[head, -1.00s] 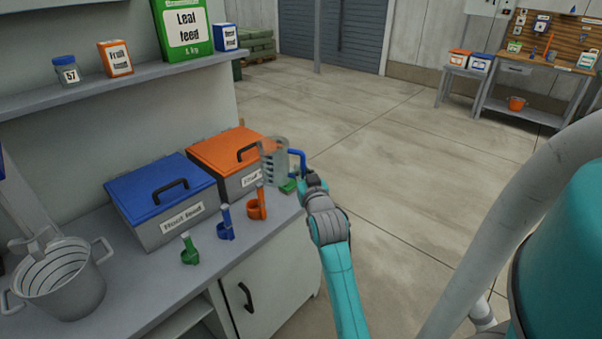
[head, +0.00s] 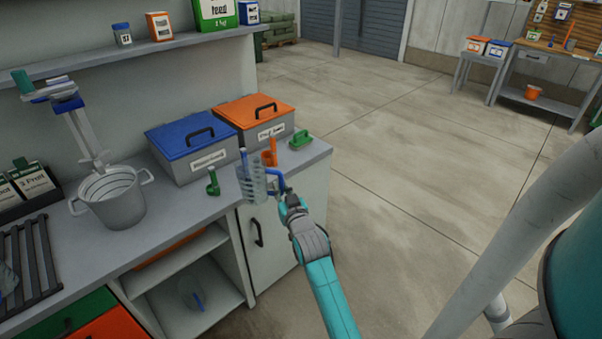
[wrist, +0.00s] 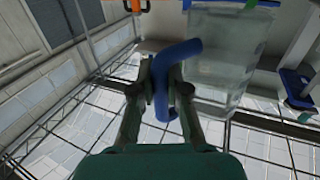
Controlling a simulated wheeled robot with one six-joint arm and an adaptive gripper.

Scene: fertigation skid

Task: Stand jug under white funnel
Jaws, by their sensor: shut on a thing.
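The jug (head: 249,184) is a clear, ribbed vessel with a blue handle (head: 277,178). My gripper (head: 283,193) is shut on that handle and holds the jug in the air at the bench's front edge, seemingly upright. In the wrist view the jug (wrist: 226,62) hangs beside the fingers, and the blue handle (wrist: 178,55) passes between the tips of my gripper (wrist: 162,85). I cannot make out a white funnel in either view.
A grey two-handled pot (head: 112,198) stands on the bench below a metal stand (head: 80,125). Another clear vessel (head: 193,292) sits on the lower shelf. The floor right of the bench is clear.

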